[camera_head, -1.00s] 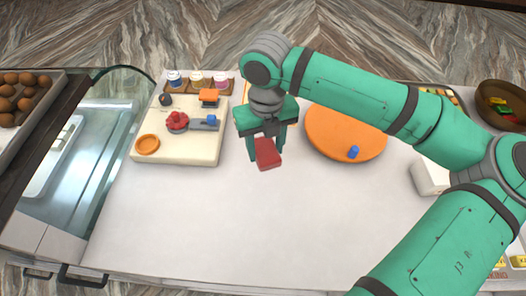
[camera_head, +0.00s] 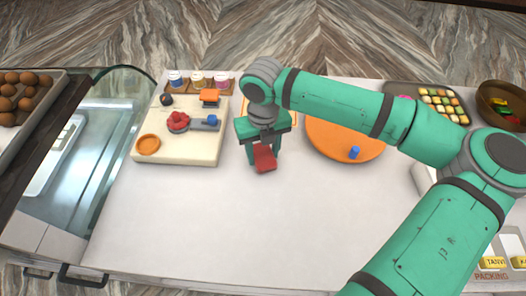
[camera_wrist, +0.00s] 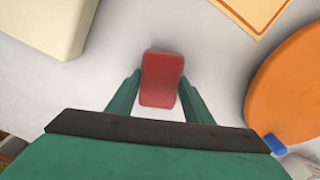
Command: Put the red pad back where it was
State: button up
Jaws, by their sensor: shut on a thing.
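The red pad (camera_head: 264,158) is a small red block between the fingers of my gripper (camera_head: 264,154). My gripper is shut on it, over the white counter between the cream board and the orange disc. In the wrist view the pad (camera_wrist: 162,79) lies between the two green fingertips (camera_wrist: 160,85), its long side pointing away from the palm. The head view does not show clearly whether the pad touches the counter.
The cream board (camera_head: 185,148) at left holds a red piece (camera_head: 178,121), an orange ring (camera_head: 147,144) and other small parts. The orange disc (camera_head: 335,140) with a blue knob (camera_head: 354,152) is at right. An orange-bordered card (camera_wrist: 255,8) lies behind. The front counter (camera_head: 230,225) is clear.

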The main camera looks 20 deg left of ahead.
aim_at(263, 154)
jog(key=shift+f, duration=0.15)
jog(key=o, duration=1)
jog(key=shift+w, duration=0.1)
jog(key=shift+r, duration=0.3)
notch_tip(263, 154, up, 12)
jog(key=shift+f, duration=0.1)
